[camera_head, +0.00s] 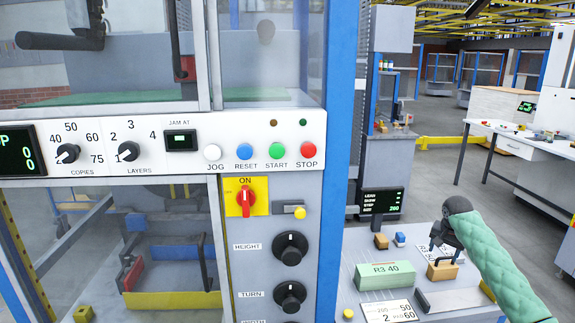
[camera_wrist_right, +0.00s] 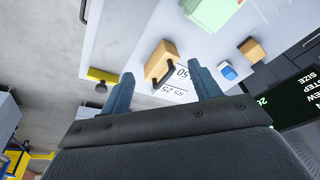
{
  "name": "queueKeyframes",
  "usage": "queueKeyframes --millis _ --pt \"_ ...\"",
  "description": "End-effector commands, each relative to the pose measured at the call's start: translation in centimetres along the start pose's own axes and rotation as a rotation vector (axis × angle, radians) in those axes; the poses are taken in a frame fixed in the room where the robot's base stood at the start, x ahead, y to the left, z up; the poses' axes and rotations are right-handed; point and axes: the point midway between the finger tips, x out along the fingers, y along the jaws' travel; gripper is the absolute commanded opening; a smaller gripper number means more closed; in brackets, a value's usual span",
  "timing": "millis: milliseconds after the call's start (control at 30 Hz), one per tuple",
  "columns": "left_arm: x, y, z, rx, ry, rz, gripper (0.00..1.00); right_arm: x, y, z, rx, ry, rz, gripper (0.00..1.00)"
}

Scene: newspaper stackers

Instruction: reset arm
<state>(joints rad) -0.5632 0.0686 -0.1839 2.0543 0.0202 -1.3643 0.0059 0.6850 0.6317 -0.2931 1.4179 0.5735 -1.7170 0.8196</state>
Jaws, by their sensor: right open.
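My right arm, in a green quilted sleeve, reaches in from the right edge of the head view. Its dark right gripper (camera_head: 440,243) is over the grey side table, above and close to a tan block with a black handle (camera_head: 441,271). In the right wrist view the two blue-grey fingers of the gripper (camera_wrist_right: 163,90) stand wide apart with nothing held between them. The handled tan block (camera_wrist_right: 162,58) shows beyond the fingertips, apart from them as far as I can tell. My left gripper is not in view.
The side table (camera_head: 352,300) holds a green-topped block marked R3 40 (camera_head: 390,275), printed cards (camera_head: 389,312), a small blue block (camera_head: 400,239) and a dark display (camera_head: 382,201). The machine's button panel (camera_head: 255,135) and blue post (camera_head: 335,150) stand left.

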Motion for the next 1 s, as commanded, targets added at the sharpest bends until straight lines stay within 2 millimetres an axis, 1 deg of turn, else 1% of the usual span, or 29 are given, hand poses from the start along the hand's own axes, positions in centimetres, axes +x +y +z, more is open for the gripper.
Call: queueKeyframes --millis 33,200,267,367,467,567,667,767,800,967,1000 --pt "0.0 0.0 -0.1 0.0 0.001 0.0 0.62 -1.0 -0.6 -0.4 -0.067 0.046 -0.011 0.62" --pt "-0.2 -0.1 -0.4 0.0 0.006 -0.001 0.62 -4.2 -3.3 -1.1 -0.291 0.194 -0.042 0.62" --pt "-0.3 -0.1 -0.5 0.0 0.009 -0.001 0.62 -5.2 -4.4 -0.9 -0.363 0.242 -0.049 0.62" --pt "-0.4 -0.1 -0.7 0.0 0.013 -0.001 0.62 -6.0 -6.2 0.1 -0.484 0.317 -0.055 0.62" --pt "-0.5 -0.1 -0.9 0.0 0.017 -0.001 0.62 -6.1 -8.0 2.3 -0.609 0.386 -0.057 0.62" --pt "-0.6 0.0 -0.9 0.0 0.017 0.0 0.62 -5.4 -9.2 4.8 -0.704 0.433 -0.058 0.62" --pt "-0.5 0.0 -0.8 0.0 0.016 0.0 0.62 -4.4 -10.2 7.8 -0.785 0.468 -0.059 0.62" --pt "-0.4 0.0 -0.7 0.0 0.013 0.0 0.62 -2.8 -10.9 11.5 -0.856 0.491 -0.064 0.62" --pt "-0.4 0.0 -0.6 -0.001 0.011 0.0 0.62 -2.1 -11.1 13.2 -0.881 0.498 -0.068 0.62" --pt "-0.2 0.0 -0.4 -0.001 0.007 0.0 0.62 0.8 -11.2 19.7 -0.944 0.504 -0.085 0.62" --pt "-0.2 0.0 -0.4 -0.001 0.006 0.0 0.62 1.5 -11.0 21.4 -0.952 0.5 -0.09 0.62"
